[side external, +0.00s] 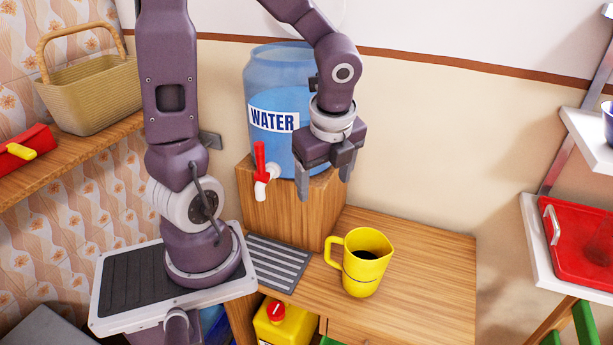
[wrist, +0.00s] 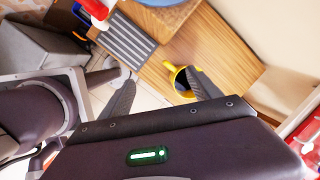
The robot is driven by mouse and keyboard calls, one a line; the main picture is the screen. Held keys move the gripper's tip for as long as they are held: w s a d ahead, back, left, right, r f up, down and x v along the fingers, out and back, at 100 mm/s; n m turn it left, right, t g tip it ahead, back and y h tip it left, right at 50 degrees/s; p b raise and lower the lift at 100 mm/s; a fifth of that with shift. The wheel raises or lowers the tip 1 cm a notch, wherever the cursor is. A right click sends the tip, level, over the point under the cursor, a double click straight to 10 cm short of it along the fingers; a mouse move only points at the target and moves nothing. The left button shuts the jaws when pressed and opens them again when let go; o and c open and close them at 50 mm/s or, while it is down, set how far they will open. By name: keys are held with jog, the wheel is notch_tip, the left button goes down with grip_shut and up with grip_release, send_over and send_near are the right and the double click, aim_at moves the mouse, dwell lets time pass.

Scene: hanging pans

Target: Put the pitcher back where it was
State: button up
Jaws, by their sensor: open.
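The yellow pitcher (side external: 366,270) stands upright on the wooden counter (side external: 430,265), right of the metal grate (side external: 278,263). Its handle points left and its inside looks dark. My gripper (side external: 324,187) is open and empty, pointing down above and behind the pitcher, in front of the water jug (side external: 270,85). In the wrist view the pitcher (wrist: 181,84) shows partly behind the right finger of my gripper (wrist: 160,80). Neither finger appears to touch it.
The blue jug with a red tap (side external: 262,170) stands on a wooden block (side external: 280,215). A basket (side external: 88,92) and a red box (side external: 25,148) sit on the left shelf. A red tray (side external: 580,245) is on the right shelf. The counter right of the pitcher is clear.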

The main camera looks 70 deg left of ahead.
jog(key=s+d+r+n+t+h, duration=0.2)
jog(key=s+d+r+n, duration=0.6)
jog(key=n, duration=0.8)
notch_tip(320, 180, up, 2)
jog(key=s+t, duration=0.1)
jog(key=t, duration=0.1)
jog(key=shift+t+h, duration=0.4)
